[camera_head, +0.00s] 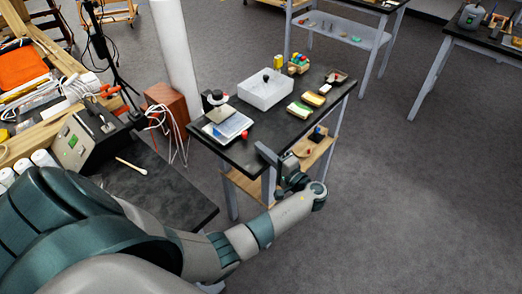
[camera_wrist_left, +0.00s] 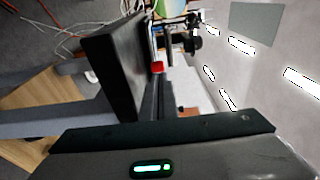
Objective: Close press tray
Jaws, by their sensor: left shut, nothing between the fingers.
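The press (camera_head: 214,100) stands at the left end of a dark-topped table, a dark upright with a round white head. Its flat pale tray (camera_head: 229,124) sticks out toward the near edge, with a small red knob (camera_head: 245,135) at its front. The knob also shows in the left wrist view (camera_wrist_left: 157,67), with the dark press (camera_wrist_left: 187,36) behind it. My left gripper (camera_head: 264,153) is shut and empty by the table's near edge, to the right of the knob and apart from it in the head view. My right gripper is in neither view.
The table (camera_head: 240,154) also bears a white box (camera_head: 266,90), green and yellow sponges (camera_head: 300,110) and coloured bottles (camera_head: 298,63). A wooden lower shelf (camera_head: 312,152) sits beneath. A cluttered bench (camera_head: 150,188) is at left.

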